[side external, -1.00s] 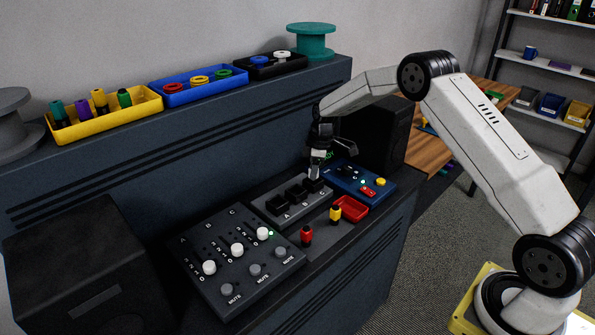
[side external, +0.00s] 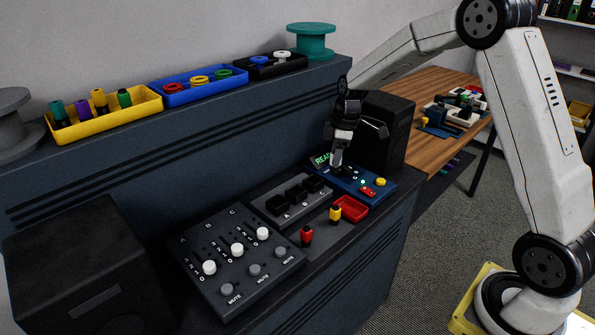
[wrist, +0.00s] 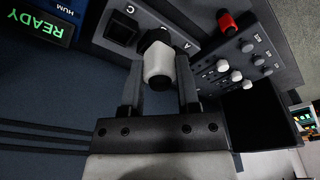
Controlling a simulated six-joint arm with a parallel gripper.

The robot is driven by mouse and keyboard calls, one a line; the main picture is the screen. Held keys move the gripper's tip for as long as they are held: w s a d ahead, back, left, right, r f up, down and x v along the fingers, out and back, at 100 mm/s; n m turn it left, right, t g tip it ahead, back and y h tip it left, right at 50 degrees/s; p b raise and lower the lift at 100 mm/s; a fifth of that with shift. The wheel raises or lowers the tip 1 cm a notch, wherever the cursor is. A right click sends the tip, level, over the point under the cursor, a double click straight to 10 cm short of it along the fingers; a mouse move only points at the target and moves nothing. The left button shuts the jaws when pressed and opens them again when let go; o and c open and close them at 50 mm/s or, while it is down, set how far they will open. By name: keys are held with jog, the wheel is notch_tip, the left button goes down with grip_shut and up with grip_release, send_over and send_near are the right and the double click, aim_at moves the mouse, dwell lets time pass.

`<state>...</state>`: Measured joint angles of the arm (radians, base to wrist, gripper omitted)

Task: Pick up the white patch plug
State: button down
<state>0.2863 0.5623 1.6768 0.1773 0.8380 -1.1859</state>
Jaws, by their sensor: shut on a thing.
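The white patch plug (wrist: 158,68) sits between the two fingers of my gripper (wrist: 159,78) in the wrist view, and the gripper is shut on it. In the side external view my gripper (side external: 339,150) holds the plug (side external: 337,158) over the left part of the blue panel (side external: 343,182). The plug's lower end is small there, so its exact height above the panel is hard to tell. The dark socket block (side external: 266,208) with letters A and C lies to the left of the gripper.
A red plug (side external: 306,235) and a yellow plug (side external: 335,215) stand in front of the socket block, beside a red tray (side external: 352,208). A slider panel (side external: 205,240) is at left. A black box (side external: 390,130) stands close behind and right of the gripper. The READY display (side external: 321,159) is lit.

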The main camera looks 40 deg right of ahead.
jog(key=shift+s+a+r, duration=0.15)
jog(key=shift+s+r, duration=0.2)
jog(key=shift+s, duration=0.4)
jog(key=shift+s+a+r, duration=0.15)
jog(key=shift+s+r, duration=0.2)
jog(key=shift+s, duration=0.45)
jog(key=shift+s+a+r, duration=0.15)
jog(key=shift+s+r, duration=0.2)
jog(key=shift+s, duration=0.4)
jog(key=s+a+f, duration=0.3)
jog(key=s+a, duration=0.5)
jog(key=s, duration=0.4)
jog(key=shift+s, duration=0.4)
jog(key=shift+w+a+f, duration=0.1)
jog(key=shift+w, duration=0.05)
jog(key=shift+w+d+f, duration=0.15)
jog(key=shift+w+f, duration=1.4)
jog(key=shift+w, duration=0.65)
jog(key=shift+w+d+f, duration=0.1)
jog(key=shift+w+f, duration=1.45)
jog(key=shift+w, duration=0.65)
jog(key=shift+w+d+f, duration=0.15)
jog(key=shift+w+f, duration=1.4)
jog(key=shift+w, duration=0.65)
jog(key=shift+w+f, duration=0.1)
